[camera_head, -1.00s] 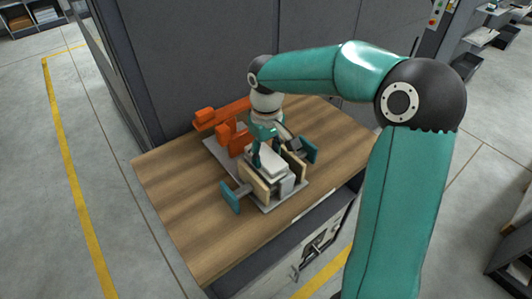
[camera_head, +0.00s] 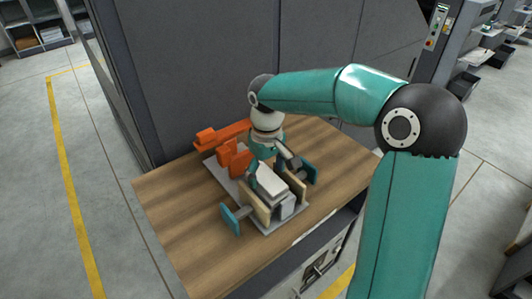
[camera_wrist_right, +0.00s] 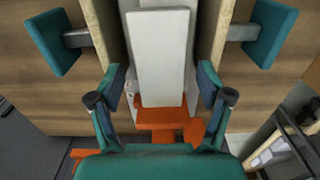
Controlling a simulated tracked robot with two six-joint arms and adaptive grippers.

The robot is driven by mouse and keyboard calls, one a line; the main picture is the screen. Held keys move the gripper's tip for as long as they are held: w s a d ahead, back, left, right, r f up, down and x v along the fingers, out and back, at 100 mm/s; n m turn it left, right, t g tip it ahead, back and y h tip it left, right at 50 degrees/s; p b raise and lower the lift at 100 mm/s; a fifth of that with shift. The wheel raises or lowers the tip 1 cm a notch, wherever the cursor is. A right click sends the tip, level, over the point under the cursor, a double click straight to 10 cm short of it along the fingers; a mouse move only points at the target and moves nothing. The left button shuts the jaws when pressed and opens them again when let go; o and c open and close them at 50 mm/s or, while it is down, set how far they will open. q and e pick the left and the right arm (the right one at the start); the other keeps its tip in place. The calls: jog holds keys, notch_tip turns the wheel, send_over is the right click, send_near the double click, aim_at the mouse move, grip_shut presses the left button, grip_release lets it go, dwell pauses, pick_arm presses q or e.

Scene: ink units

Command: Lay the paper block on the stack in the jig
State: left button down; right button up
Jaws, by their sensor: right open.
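The white paper block (camera_head: 271,183) lies between the two tan boards of the jig (camera_head: 272,227), seemingly on top of the stack (camera_head: 287,206), whose end shows below it. In the right wrist view the block (camera_wrist_right: 161,55) runs lengthwise between the boards, roughly parallel to them. My right gripper (camera_head: 270,170) is over the rear end of the block. In the right wrist view its fingers (camera_wrist_right: 162,85) stand apart, one on each side of the block, with gaps to it. How flat the block sits is hard to tell. My left gripper is not in view.
The jig has teal side plates (camera_head: 230,218) outside the boards and an orange clamp (camera_head: 222,138) behind. It stands on a wooden table (camera_head: 180,220) against a grey machine cabinet (camera_head: 190,70). The table's left side is clear.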

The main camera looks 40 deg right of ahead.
aim_at(267, 178)
notch_tip(267, 178, up, 11)
jog(key=shift+p, duration=0.45)
dwell(0.4)
